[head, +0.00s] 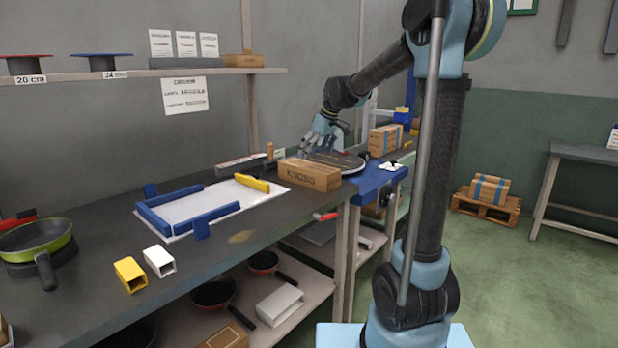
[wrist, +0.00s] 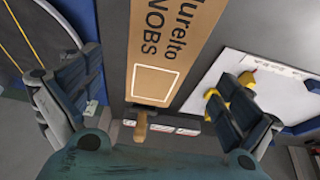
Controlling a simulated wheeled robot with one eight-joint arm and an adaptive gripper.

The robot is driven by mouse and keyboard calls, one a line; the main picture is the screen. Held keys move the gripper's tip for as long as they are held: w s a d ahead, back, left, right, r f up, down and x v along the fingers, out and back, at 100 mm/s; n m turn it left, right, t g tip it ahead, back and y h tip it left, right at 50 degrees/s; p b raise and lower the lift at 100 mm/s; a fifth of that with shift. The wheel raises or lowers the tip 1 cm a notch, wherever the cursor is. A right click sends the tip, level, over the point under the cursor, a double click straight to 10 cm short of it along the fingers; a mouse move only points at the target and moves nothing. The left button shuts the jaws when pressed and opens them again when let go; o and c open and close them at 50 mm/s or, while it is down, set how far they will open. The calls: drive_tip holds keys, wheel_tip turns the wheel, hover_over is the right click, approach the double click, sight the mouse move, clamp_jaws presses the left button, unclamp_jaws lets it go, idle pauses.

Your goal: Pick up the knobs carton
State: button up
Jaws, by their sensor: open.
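The knobs carton (head: 310,176) is a brown cardboard box with dark lettering, lying on the workbench near its right end. In the wrist view the carton (wrist: 168,45) shows its printed top, ending in "NOBS", between my two fingers. My gripper (head: 323,138) is over the bench just behind the carton in the head view, pointing down. In the wrist view my gripper (wrist: 157,85) has its fingers wide apart, one on each side of the carton, with visible gaps. Nothing is held. How high the fingertips are above the bench is hard to tell.
A dark round pan or disc (head: 338,161) lies behind the carton on the blue end section. A white board (head: 210,203) with blue rails and a yellow block (head: 252,183) lies to the left. A wooden peg (wrist: 142,124) stands close by. Another carton (head: 384,140) stands farther back.

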sight(308, 165)
drive_tip(key=shift+a+x, duration=0.15)
drive_tip(key=shift+x, duration=1.7)
drive_tip(key=shift+a+x, duration=0.2)
drive_tip(key=shift+x, duration=1.6)
drive_tip(key=shift+w+r, duration=0.15)
drive_tip(key=c, duration=1.3)
